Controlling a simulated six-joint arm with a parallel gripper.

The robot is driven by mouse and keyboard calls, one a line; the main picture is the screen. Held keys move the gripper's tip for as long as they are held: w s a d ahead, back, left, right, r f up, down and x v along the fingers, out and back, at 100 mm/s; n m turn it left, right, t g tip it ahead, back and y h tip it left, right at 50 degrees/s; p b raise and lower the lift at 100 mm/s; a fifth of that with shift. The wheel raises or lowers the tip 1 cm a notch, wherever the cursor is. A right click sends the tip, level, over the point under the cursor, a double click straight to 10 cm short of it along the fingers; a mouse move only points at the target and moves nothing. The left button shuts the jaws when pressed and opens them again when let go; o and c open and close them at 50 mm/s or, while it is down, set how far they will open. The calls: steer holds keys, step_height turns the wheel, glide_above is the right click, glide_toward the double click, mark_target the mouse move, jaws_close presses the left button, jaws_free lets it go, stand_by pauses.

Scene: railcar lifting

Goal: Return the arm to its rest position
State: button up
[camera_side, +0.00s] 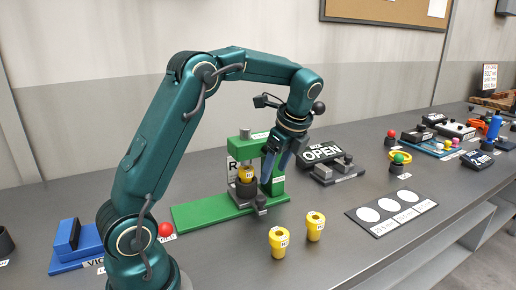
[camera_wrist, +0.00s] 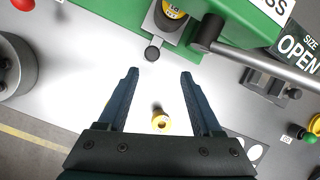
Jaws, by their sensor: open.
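My gripper (camera_side: 274,173) is open and empty, pointing down beside the green press (camera_side: 215,210). In the wrist view its two dark blue fingers (camera_wrist: 159,75) stand well apart. A yellow piece (camera_side: 245,174) sits upright in the press's dark holder; its top end shows at the upper edge of the wrist view (camera_wrist: 172,10). Two yellow flanged pieces, one nearer (camera_side: 279,243) and one farther right (camera_side: 315,228), stand on the bench in front of the press. One yellow piece (camera_wrist: 160,120) shows between the fingers in the wrist view, lower down and apart from them.
A grey lever (camera_wrist: 265,60) sticks out from the press close to the gripper. A blue vise (camera_side: 78,246) and red ball (camera_side: 165,230) are at left. An OPEN sign (camera_side: 322,153) stands behind right. A plate with white circles (camera_side: 392,210) lies at right. Air above is clear.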

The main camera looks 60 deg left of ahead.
steer(key=s+d+r+n+t+h, duration=0.2)
steer(key=s+d+r+n+t, duration=0.2)
steer(key=s+d+r, duration=0.5)
steer(key=s+d+f+n+t+h, duration=0.2)
steer(key=s+d+f+n, duration=0.4)
steer(key=n, duration=0.3)
steer(key=shift+d+f+n, duration=0.4)
steer(key=shift+d+f, duration=0.05)
steer(key=shift+f, duration=0.05)
